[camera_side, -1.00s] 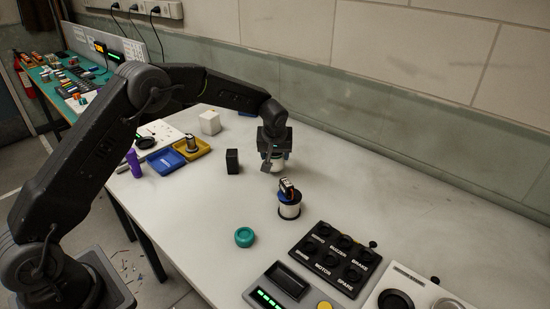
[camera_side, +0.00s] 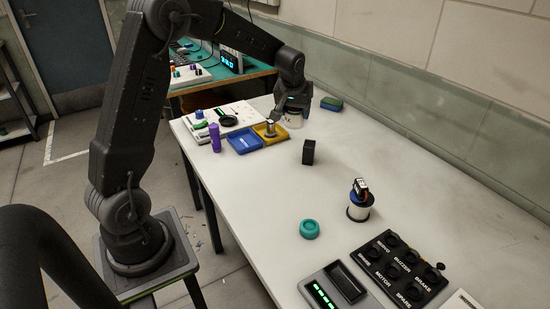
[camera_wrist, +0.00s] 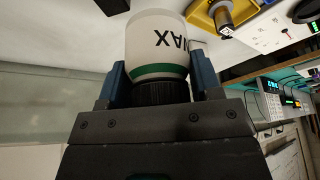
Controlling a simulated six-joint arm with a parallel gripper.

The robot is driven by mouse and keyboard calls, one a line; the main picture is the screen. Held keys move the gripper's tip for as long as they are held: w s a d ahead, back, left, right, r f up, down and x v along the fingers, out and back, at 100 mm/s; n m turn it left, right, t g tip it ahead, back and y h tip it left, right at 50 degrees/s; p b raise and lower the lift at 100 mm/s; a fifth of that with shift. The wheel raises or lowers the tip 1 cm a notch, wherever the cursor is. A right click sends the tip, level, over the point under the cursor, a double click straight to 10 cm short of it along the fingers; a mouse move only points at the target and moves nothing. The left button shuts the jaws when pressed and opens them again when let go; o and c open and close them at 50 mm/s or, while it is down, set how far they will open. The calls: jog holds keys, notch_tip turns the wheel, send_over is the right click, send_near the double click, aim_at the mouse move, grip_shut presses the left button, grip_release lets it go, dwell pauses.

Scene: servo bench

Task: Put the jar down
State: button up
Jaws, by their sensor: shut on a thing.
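The jar is white with a green band and dark "WAX" lettering. It fills the top middle of the wrist view (camera_wrist: 157,45), its dark ribbed lid toward my gripper. My gripper (camera_wrist: 158,82) is shut on it, with a blue finger on each side. In the side view my gripper (camera_side: 293,108) is at the far part of the white bench, right of the yellow tray. The pale jar (camera_side: 295,121) shows just under it. I cannot tell whether its base touches the bench.
Close left are a yellow tray (camera_side: 261,136) with a metal cylinder and a blue tray (camera_side: 243,146). A black block (camera_side: 308,152) stands in front. A green-blue sponge (camera_side: 331,103) lies behind right.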

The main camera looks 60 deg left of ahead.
jog(key=s+a+n, duration=0.1)
jog(key=s+a, duration=0.2)
jog(key=s, duration=0.8)
jog(key=s+a, duration=0.3)
jog(key=s, duration=0.8)
jog(key=w+d+f, duration=0.2)
jog(key=w, duration=0.1)
jog(key=w+d+f, duration=0.2)
jog(key=w+f, duration=0.1)
jog(key=w+d+f, duration=0.2)
jog(key=w, duration=0.1)
jog(key=shift+f, duration=2.25)
jog(key=shift+f, duration=0.1)
jog(key=o, duration=1)
